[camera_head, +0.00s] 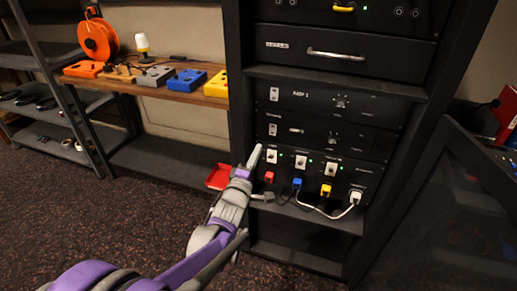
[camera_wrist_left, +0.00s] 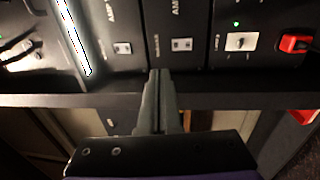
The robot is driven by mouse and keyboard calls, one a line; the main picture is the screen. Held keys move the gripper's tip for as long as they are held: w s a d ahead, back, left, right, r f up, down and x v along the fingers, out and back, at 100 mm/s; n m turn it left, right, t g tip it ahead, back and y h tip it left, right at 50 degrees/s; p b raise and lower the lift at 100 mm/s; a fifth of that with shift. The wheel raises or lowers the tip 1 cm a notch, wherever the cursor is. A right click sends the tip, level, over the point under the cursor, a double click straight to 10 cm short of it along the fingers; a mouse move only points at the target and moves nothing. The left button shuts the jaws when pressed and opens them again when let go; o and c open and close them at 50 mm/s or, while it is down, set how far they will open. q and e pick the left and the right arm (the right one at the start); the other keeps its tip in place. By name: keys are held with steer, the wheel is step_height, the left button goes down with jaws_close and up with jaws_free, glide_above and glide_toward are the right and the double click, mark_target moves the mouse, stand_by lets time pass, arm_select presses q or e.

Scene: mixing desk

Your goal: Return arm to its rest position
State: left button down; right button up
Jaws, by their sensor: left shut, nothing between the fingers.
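My left arm comes in from the lower left in the head view, purple and grey. Its gripper (camera_head: 256,157) is in front of the left edge of the black equipment rack (camera_head: 235,60), beside the lower panel with switches. In the left wrist view the two grey fingers (camera_wrist_left: 158,75) lie together, shut and empty, with the rack's front panels beyond the tips. Whether the tips touch the rack cannot be told. My right arm is not in view.
The lower rack panel holds a red plug (camera_head: 269,177), a blue plug (camera_head: 297,183), a yellow plug (camera_head: 325,190) and a white plug (camera_head: 355,196) with a cable. A red tray (camera_head: 218,178) is left of the rack. A wooden shelf (camera_head: 185,97) carries coloured pedals. Carpet at lower left is open.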

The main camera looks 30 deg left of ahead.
arm_select(q)
steer(key=shift+d, duration=0.1)
stand_by(0.4)
steer(key=s+d+f+m+g+h, duration=0.1)
steer(key=s+d+f+m+g, duration=0.5)
steer(key=s, duration=0.4)
steer(key=s+d+f+m+g+h, duration=0.25)
steer(key=s+d+f+m, duration=0.35)
steer(key=s, duration=0.4)
steer(key=s+d+f+m+g+h, duration=0.1)
steer(key=s+d+f+m+g, duration=0.45)
steer(key=s+m, duration=0.3)
arm_select(e)
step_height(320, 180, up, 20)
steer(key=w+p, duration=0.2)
steer(key=p, duration=1.5)
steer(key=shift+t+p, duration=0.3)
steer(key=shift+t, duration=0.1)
arm_select(q)
step_height(320, 180, up, 20)
steer(key=shift+a, duration=0.35)
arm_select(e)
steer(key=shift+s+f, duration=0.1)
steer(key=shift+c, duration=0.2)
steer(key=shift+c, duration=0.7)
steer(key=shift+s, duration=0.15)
